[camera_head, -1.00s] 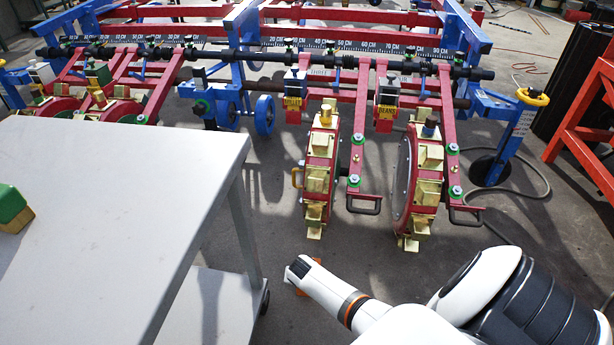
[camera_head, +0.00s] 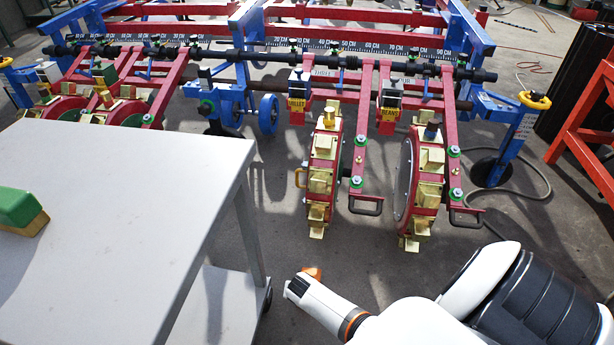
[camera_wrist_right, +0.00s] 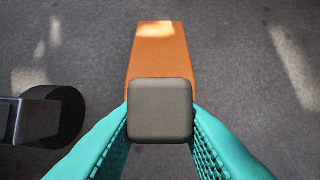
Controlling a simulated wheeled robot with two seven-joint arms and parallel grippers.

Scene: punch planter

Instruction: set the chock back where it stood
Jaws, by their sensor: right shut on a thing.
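The orange chock (camera_wrist_right: 158,55) fills the upper middle of the right wrist view, with a grey square block (camera_wrist_right: 160,108) at its near end. My right gripper (camera_wrist_right: 160,118) has its teal fingers closed on both sides of that block. In the head view only a small orange piece of the chock (camera_head: 312,272) shows behind the white end of my right arm, and the fingers are hidden. I cannot tell whether the chock touches the floor. My left gripper is not in view.
A grey table (camera_head: 120,190) stands at the left with a green-topped brush (camera_head: 20,210) on it. The red and blue planter (camera_head: 325,165) with spiked wheels is ahead. A dark caster (camera_wrist_right: 65,115) is left of the chock. Bare floor lies between table and planter.

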